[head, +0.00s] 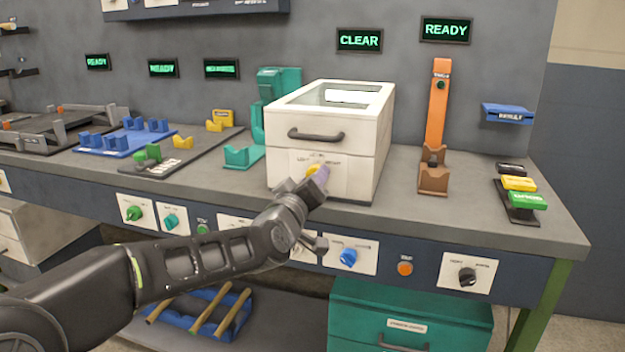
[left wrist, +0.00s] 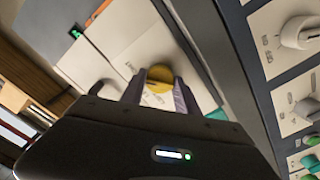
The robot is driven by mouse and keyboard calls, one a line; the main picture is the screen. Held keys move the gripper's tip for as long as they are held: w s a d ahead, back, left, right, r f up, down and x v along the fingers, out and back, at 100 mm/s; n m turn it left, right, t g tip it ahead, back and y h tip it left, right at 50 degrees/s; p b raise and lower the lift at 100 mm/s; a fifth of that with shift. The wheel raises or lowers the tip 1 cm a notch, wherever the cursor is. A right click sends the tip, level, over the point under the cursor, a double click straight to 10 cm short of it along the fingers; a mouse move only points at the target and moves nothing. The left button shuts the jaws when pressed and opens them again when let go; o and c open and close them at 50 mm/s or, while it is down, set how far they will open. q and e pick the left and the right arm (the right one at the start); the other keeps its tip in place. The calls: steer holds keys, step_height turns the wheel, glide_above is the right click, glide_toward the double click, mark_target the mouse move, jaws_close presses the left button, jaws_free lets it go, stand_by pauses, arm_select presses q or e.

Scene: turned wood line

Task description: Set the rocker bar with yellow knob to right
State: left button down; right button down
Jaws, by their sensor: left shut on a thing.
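The yellow knob (head: 313,170) of the rocker bar is on a white label plate (head: 335,182) on the lower front of the white cabinet. My left gripper (head: 316,178) is at the plate and covers much of the knob in the head view. In the left wrist view the yellow knob (left wrist: 159,74) sits between the two fingertips (left wrist: 158,88), and the gripper is shut on it. The bar's own tilt is hidden, and the plate's lettering is too small to read fully. My right gripper is not in view.
The white cabinet (head: 375,150) has a dark handle (head: 316,134) above the plate. Below the bench edge are a blue knob (head: 348,257), an orange button (head: 405,268) and a black knob (head: 467,276). An orange stand (head: 436,115) is to the right; bench between is clear.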

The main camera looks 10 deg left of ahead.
arm_select(q)
steer(key=shift+f, duration=0.2)
steer(key=c, duration=1.3)
jaws_free()
steer(key=shift+c, duration=0.2)
steer(key=o, duration=0.4)
steer(key=shift+r, duration=0.15)
steer(key=shift+o, duration=0.2)
steer(key=shift+s, duration=0.15)
steer(key=s, duration=0.7)
steer(key=shift+s+a+p, duration=0.25)
steer(key=shift+p, duration=0.05)
